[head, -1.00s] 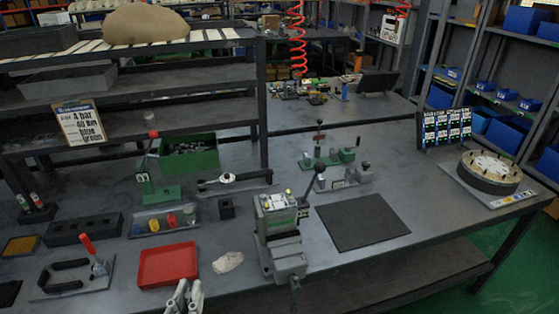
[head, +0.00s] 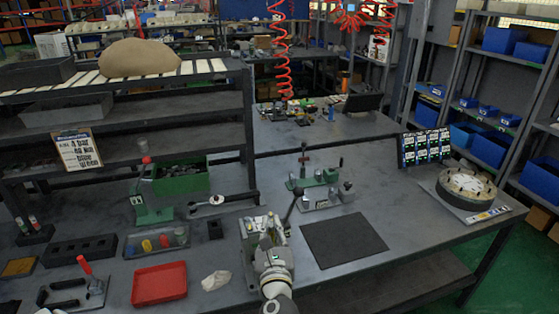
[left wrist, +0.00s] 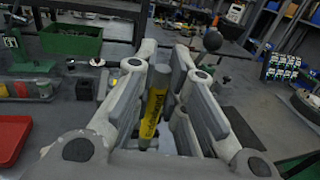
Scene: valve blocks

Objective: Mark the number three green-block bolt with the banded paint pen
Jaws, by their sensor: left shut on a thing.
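My left gripper (head: 268,245) reaches in from the bottom of the head view, over the vise in the middle of the bench. In the left wrist view its fingers (left wrist: 160,85) are shut on a yellow pen (left wrist: 154,108) with dark markings, held between them. The pen's tip is hidden. The valve block (head: 250,229) in the vise is mostly covered by my gripper, and its bolts and their numbers cannot be read. My right gripper is not in view.
A black-knobbed lever (head: 297,198) rises close right of the gripper, and its knob shows in the left wrist view (left wrist: 211,40). A red tray (head: 159,284) and a white cloth (head: 216,281) lie left. A dark mat (head: 343,240) lies right, bare.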

